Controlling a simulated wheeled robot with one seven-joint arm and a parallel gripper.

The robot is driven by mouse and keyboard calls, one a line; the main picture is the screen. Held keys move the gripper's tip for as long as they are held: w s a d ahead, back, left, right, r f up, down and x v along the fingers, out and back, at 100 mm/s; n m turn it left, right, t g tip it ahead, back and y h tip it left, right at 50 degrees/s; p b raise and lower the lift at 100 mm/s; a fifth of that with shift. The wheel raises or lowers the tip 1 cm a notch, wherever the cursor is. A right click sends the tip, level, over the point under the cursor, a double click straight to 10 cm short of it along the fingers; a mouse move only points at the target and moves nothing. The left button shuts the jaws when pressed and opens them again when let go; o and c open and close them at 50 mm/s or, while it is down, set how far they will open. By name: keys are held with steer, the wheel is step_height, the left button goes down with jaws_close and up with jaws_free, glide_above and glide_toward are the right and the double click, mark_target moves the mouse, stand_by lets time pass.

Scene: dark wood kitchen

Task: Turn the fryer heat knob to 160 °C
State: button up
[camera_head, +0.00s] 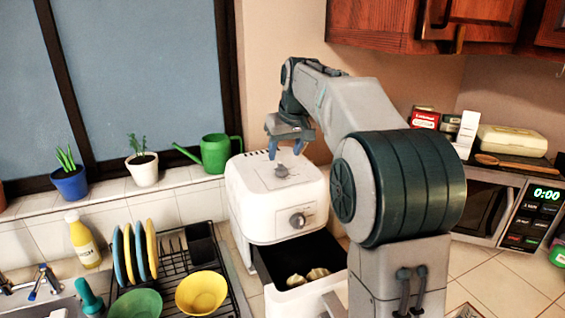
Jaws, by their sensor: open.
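The white fryer (248,207) stands on the counter in the middle of the head view. A round grey knob (297,220) sits on its front face, and a smaller grey knob (281,170) sits on its top amid printed markings. The markings are too small to read, so I cannot tell either setting. The fryer's drawer (296,300) is pulled out, with pale food pieces (308,276) in it. My gripper (286,152) is open and empty, pointing down just above the top knob. I cannot tell whether it touches that knob.
A green watering can (216,152) and potted plants (142,168) line the windowsill behind. A dish rack with plates (139,250) and a yellow bowl (202,293) stands close on the left. A microwave (488,205) is at right. Wooden cupboards (390,25) hang above.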

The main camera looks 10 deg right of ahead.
mark_target(282, 165)
steer(key=x, duration=0.5)
steer(key=shift+w+f, duration=0.1)
steer(key=shift+f, duration=0.2)
steer(key=c, duration=1)
